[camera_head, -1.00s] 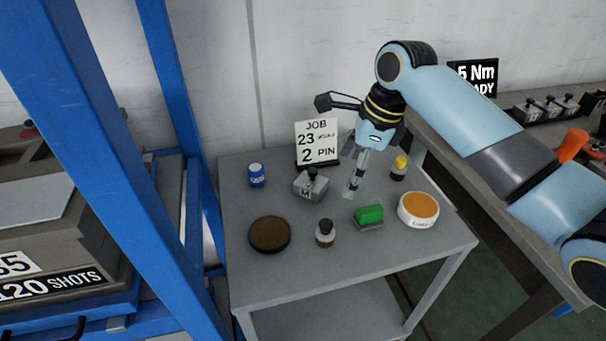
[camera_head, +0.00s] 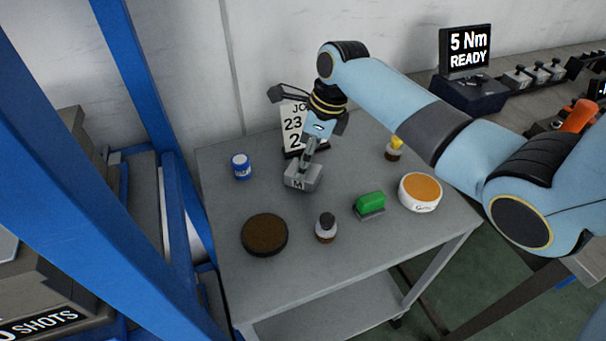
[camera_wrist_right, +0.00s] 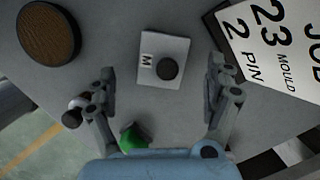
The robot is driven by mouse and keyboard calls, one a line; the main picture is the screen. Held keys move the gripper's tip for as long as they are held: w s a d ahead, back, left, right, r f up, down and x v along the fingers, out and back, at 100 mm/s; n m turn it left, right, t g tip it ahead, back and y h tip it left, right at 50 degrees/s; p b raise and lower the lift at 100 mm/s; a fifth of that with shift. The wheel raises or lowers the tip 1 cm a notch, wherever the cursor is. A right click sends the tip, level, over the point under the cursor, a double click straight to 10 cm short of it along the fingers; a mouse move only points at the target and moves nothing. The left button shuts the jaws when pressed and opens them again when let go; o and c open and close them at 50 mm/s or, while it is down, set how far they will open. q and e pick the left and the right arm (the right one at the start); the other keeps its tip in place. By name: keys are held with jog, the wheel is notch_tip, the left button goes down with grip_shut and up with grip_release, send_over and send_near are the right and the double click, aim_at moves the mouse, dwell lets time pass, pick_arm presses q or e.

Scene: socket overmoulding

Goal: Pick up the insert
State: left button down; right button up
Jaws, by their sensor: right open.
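The insert (camera_head: 302,182) is a grey block marked M with a dark round knob on top. It sits on the grey cart, in front of the job sign. In the right wrist view the insert (camera_wrist_right: 163,60) lies between and ahead of the fingers, with its knob in plain sight. My right gripper (camera_head: 306,160) is just above the insert, and its fingers hide the knob in the head view. In the right wrist view my right gripper (camera_wrist_right: 160,78) is open, with a gap on either side of the block. My left gripper is not in view.
A job sign (camera_head: 292,125) reading 23 and 2 stands close behind the insert. The cart top (camera_head: 345,270) also holds a blue tin (camera_head: 241,167), brown round pad (camera_head: 264,236), small bottle (camera_head: 326,229), green brush (camera_head: 370,203), orange-topped tub (camera_head: 420,193) and yellow-capped bottle (camera_head: 393,153). A blue frame (camera_head: 150,110) stands left.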

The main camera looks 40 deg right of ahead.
jog(key=x, duration=0.2)
jog(key=shift+w+a+f, duration=0.1)
jog(key=shift+f, duration=0.15)
jog(key=c, duration=0.7)
grip_shut()
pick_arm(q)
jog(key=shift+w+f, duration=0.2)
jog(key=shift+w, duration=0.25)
